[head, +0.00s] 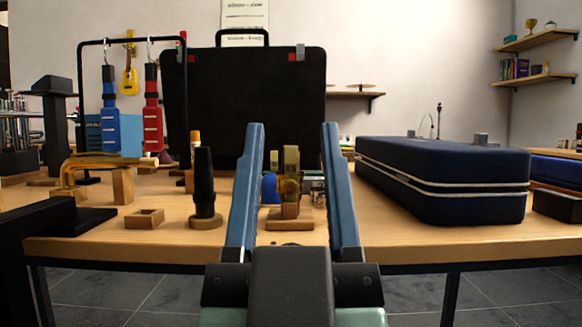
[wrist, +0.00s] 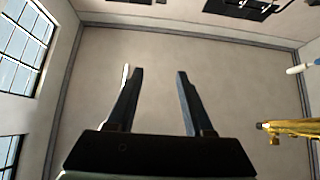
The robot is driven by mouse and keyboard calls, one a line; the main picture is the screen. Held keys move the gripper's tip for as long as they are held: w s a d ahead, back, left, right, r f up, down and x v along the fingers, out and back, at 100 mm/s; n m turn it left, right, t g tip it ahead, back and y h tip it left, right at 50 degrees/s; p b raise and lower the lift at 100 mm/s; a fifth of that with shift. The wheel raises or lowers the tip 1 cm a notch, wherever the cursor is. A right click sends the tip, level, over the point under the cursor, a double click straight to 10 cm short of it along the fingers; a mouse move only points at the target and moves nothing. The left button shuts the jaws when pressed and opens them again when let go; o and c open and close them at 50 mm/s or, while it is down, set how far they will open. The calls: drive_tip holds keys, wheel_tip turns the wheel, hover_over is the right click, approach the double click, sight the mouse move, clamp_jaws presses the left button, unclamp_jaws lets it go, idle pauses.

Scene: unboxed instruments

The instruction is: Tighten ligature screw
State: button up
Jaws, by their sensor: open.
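My gripper (head: 292,128) is open and empty in the head view, its two blue fingers pointing up in front of the table's near edge. They also show in the wrist view (wrist: 160,72), with only bare surface between them. A black upright piece (head: 205,182), perhaps a mouthpiece, stands on a round wooden base left of the fingers. Between the fingers, farther back, a small brass-coloured piece (head: 289,189) sits on a wooden stand (head: 289,221). I cannot make out a ligature or its screw on either piece. The fingers appear apart from both.
A dark blue case (head: 440,185) fills the table's right side. A large black case (head: 243,110) stands behind. A black rack (head: 81,70) with blue and red straps is at the left. A small wooden block (head: 145,218) lies near the front edge (head: 130,246).

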drive_tip(key=w+r+g+p, duration=0.15)
drive_tip(key=w+p, duration=0.35)
drive_tip(key=p, duration=0.6)
drive_tip(key=g+p, duration=0.7)
drive_tip(key=p, duration=2)
approach(290, 188)
drive_tip(key=shift+n, duration=0.3)
drive_tip(key=w+b, duration=0.1)
drive_tip(key=w, duration=0.7)
drive_tip(key=shift+w, duration=0.2)
clamp_jaws()
